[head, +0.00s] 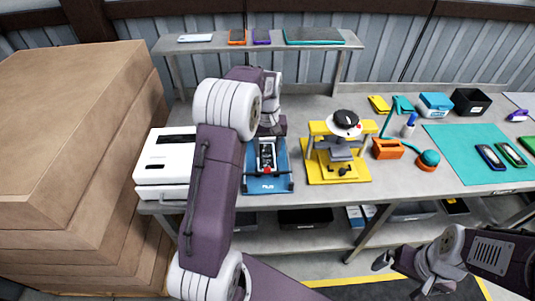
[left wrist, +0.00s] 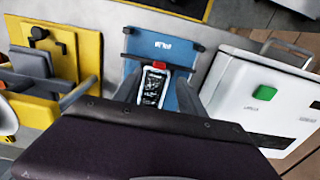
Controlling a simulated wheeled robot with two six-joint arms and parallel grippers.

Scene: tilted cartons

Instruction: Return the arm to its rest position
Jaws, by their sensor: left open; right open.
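My left arm (head: 215,190) reaches up over the bench, and its gripper (head: 269,132) hangs at the back of a blue fixture (head: 268,183). In the left wrist view, the left gripper (left wrist: 147,92) is open, its grey fingers apart on either side of the blue fixture (left wrist: 160,47). A small dark-faced device with a pale frame (left wrist: 152,86) lies in the fixture between the fingers, with a red piece at its end. Contact with the fingers cannot be told. My right gripper (head: 402,275) is open and empty, low at the bottom right, in front of the bench.
A white box machine (head: 165,162) stands left of the fixture, and a yellow press (head: 338,165) stands right. Stacked cartons (head: 75,130) fill the left side. A raised shelf (head: 265,43) runs behind. A teal mat (head: 460,150) with phones lies at right.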

